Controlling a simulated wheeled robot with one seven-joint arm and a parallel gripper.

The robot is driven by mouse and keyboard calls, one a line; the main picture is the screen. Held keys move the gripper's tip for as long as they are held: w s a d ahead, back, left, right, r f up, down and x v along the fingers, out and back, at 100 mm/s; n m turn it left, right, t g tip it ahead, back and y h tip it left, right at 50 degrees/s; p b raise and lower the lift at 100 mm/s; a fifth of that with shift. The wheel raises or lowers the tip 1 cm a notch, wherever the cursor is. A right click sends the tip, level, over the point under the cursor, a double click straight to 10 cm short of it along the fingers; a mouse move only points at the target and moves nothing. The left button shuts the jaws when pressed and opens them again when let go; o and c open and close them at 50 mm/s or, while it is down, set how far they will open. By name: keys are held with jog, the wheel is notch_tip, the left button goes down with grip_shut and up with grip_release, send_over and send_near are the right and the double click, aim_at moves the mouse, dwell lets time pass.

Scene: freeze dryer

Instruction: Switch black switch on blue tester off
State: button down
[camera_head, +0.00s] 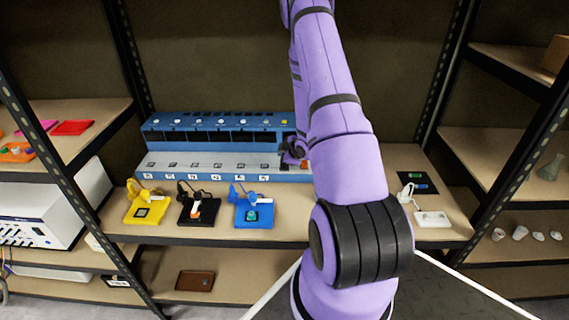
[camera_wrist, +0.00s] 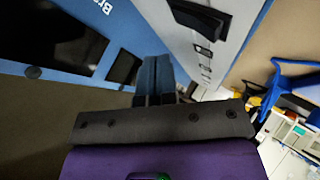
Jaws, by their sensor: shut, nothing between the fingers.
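A long blue tester (camera_head: 215,124) with a light grey front ledge stands on the middle shelf in the head view; its blue body (camera_wrist: 55,75) and grey ledge (camera_wrist: 172,32) fill much of the wrist view. Several small dark switches line the ledge. In the wrist view a black switch (camera_wrist: 203,18) lies on the ledge, with smaller dark ones beyond it. My gripper (camera_head: 292,152) is at the tester's right end, partly hidden by my arm. In the wrist view its fingers (camera_wrist: 155,72) are together and empty, close to the tester. I cannot tell whether they touch it or how the switch is set.
Yellow (camera_head: 146,207), black (camera_head: 198,208) and blue (camera_head: 253,212) pads with small devices lie in front of the tester. Dark rack posts stand on both sides.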

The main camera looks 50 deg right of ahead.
aim_at(284, 165)
jog(key=shift+s+a+r, duration=0.1)
jog(key=shift+r, duration=0.9)
jog(key=shift+s+a+r, duration=0.1)
jog(key=shift+r, duration=0.9)
